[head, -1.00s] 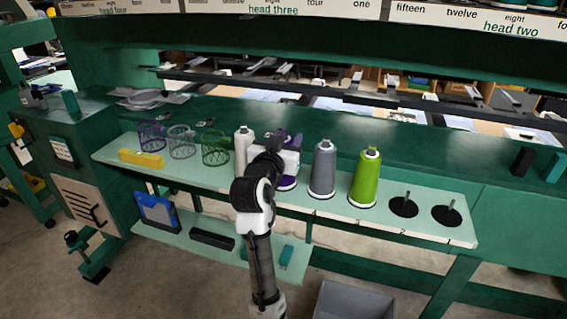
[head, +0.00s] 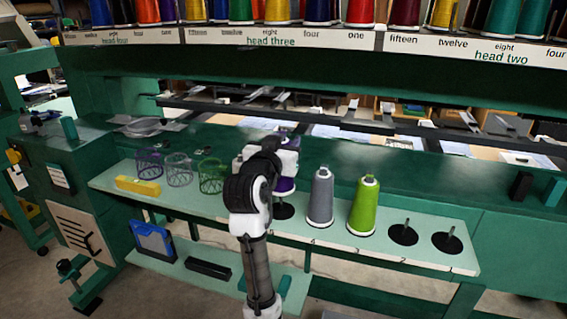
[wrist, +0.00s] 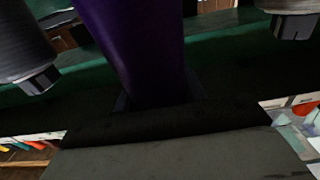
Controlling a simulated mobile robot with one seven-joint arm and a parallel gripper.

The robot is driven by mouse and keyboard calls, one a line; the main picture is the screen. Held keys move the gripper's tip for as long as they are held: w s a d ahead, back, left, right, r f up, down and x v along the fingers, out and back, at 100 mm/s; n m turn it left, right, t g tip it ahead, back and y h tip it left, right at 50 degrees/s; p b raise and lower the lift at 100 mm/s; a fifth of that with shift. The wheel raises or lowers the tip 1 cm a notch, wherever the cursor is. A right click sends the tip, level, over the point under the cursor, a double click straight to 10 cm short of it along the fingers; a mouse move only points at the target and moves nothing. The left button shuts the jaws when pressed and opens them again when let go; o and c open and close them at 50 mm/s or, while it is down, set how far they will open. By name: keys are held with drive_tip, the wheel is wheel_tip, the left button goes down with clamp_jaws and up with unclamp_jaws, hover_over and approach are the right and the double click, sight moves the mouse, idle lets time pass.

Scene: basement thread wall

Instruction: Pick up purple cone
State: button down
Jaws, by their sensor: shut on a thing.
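The purple cone (head: 284,184) is in my gripper (head: 284,141), hanging just above a bare black disc (head: 283,211) on the pale green shelf (head: 325,240). The gripper is shut at its top, and my arm hides part of the cone and jaws in the head view. In the wrist view the purple cone (wrist: 135,45) fills the upper middle, with its near end hidden at the dark gripper parts.
A grey cone (head: 320,200) and a green cone (head: 363,207) stand close on the right, then two empty spindles (head: 404,233). Wire baskets (head: 180,170) and a yellow block (head: 137,187) are on the left. A rack of coloured cones (head: 360,12) is above.

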wheel_tip(320, 180, up, 13)
drive_tip(key=shift+r+b, duration=0.15)
drive_tip(key=shift+b, duration=0.3)
idle(0.4)
